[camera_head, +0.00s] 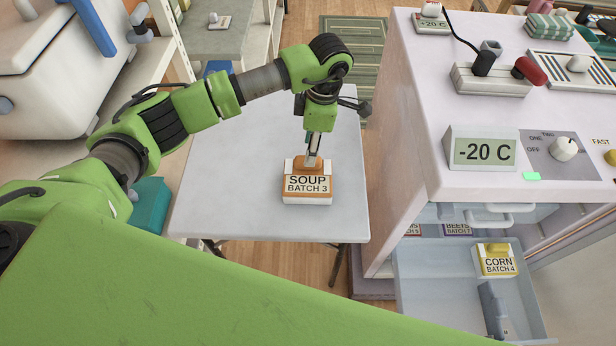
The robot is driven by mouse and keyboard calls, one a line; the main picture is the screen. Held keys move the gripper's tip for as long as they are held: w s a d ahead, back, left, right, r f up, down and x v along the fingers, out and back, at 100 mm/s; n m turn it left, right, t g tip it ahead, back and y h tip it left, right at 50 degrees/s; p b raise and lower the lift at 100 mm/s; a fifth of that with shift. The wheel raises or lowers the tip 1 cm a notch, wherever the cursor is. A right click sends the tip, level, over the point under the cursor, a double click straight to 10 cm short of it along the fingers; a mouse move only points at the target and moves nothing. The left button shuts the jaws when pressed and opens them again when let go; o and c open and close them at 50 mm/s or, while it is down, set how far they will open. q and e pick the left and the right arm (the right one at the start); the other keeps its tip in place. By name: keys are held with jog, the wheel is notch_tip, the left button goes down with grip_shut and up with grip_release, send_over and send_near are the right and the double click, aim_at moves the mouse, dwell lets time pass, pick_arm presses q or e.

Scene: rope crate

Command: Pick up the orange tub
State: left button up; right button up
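The orange tub (308,188), labelled "SOUP BATCH 3", has white edges and an orange raised part on top. It stands upright on the white table (210,195). My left gripper (311,160) points down over the top of the tub, with its fingertips at the raised part. The fingers show as one narrow shape from this side, so I cannot tell whether they are open or shut on it. My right gripper is not in view.
The freezer drawer (420,285) at right is open. It holds a yellow "CORN BATCH 4" tub (497,262), a grey object (493,308) and tubs further back. The freezer top (410,100) rises beside the table. Clear tabletop surrounds the orange tub.

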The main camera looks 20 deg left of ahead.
aim_at(308, 178)
pick_arm(q)
jog(key=shift+s+a+f+p, duration=0.1)
jog(key=shift+s+f+p, duration=0.05)
jog(key=shift+f+p, duration=0.3)
jog(key=shift+s+a+f+p, duration=0.1)
jog(key=shift+f+p, duration=0.2)
jog(key=shift+f, duration=0.25)
notch_tip(308, 178, down, 2)
jog(key=shift+a+f, duration=0.1)
jog(key=shift+f, duration=0.35)
grip_shut()
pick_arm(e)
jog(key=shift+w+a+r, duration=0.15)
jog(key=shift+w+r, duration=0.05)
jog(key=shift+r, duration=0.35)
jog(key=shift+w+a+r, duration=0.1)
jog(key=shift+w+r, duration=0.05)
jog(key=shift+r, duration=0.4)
pick_arm(q)
jog(key=shift+w, duration=0.1)
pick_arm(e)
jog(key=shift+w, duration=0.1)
